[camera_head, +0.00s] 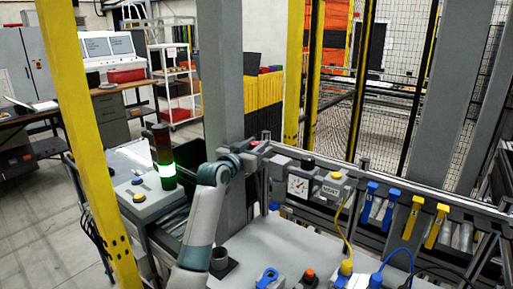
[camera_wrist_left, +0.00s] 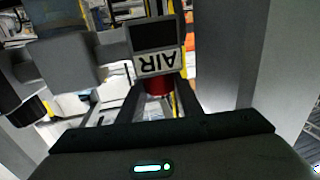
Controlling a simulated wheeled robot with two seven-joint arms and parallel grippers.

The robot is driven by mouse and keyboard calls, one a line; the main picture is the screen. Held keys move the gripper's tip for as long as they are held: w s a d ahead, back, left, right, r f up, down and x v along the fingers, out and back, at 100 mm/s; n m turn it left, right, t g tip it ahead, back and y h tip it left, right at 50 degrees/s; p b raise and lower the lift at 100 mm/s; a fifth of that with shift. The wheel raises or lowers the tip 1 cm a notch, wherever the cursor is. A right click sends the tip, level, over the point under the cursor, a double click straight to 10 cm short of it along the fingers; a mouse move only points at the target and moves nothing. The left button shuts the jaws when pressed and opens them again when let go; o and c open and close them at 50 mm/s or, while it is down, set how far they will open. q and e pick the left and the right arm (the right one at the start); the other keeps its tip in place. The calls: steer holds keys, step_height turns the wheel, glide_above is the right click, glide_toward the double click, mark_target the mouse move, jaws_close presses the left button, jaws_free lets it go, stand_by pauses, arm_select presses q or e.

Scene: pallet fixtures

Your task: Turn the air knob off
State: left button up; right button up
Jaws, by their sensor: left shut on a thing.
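The red air knob (camera_wrist_left: 158,85) shows in the left wrist view, just below a white label (camera_wrist_left: 158,63) reading AIR, which appears upside down. My left gripper (camera_wrist_left: 157,98) has one finger on each side of the knob and is shut on it. The fingers hide part of the knob, and its turned position cannot be told. In the head view, my left gripper (camera_head: 258,147) reaches the end of the rail beside the grey post. My right gripper is in neither view.
A pressure gauge (camera_head: 298,186) hangs on the rail to the right, with blue clamps (camera_head: 367,201) and yellow clamps (camera_head: 412,217) further along. A signal tower (camera_head: 162,157) is lit green at the left. A grey post (camera_head: 220,80) stands close behind my arm.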

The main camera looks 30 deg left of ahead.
arm_select(q)
steer(key=shift+m+h+b, duration=1)
steer(key=shift+h, duration=0.6)
steer(key=o, duration=1)
steer(key=shift+o, duration=0.2)
steer(key=shift+s+a+f+b, duration=0.1)
steer(key=shift+s+b, duration=0.2)
steer(key=shift+s, duration=0.3)
steer(key=s+a+b, duration=0.1)
steer(key=s+b, duration=0.4)
steer(key=s, duration=1.1)
steer(key=shift+a+b, duration=0.2)
steer(key=shift+b, duration=0.15)
